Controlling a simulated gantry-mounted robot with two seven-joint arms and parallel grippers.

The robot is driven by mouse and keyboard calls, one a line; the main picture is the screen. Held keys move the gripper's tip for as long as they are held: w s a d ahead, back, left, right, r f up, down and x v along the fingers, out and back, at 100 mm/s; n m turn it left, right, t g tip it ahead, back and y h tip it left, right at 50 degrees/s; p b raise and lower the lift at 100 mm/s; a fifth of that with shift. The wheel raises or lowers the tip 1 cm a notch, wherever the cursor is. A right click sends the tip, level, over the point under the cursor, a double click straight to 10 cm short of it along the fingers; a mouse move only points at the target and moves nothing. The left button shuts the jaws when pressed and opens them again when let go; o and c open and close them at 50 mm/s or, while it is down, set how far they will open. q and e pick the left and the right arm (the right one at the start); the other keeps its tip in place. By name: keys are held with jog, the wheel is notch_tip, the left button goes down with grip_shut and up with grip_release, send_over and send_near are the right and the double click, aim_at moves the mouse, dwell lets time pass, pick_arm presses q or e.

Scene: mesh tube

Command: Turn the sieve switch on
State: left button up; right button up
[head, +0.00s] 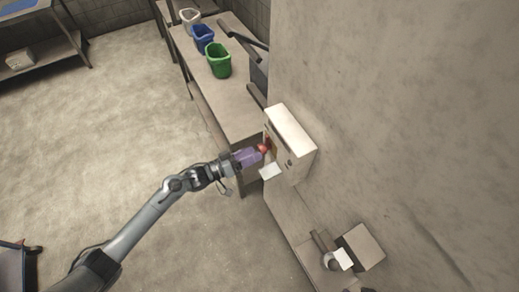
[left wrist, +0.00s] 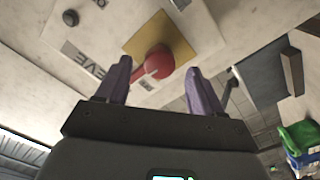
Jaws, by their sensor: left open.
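The sieve switch is a red rotary handle (left wrist: 153,65) on a yellow plate (left wrist: 138,40), set in the face of a pale box (head: 290,135) on the wall. Part of a label reading "EVE" shows beside it in the left wrist view. My left gripper (head: 258,153) is at the switch in the head view. In the left wrist view its two purple fingers (left wrist: 156,82) are open, one on each side of the red handle. I cannot tell if they touch it. My right gripper is not in view.
A dark round button (left wrist: 70,17) sits on the same box face. A white tag (head: 270,171) shows below the box. A bench (head: 238,108) with green (head: 218,62), blue (head: 203,38) and white bins (head: 190,19) stands behind. Another box (head: 361,246) is lower right.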

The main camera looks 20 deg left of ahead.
aim_at(263, 145)
pick_arm(q)
jog(key=shift+x, duration=1.85)
jog(key=c, duration=1)
jog(key=shift+c, duration=0.2)
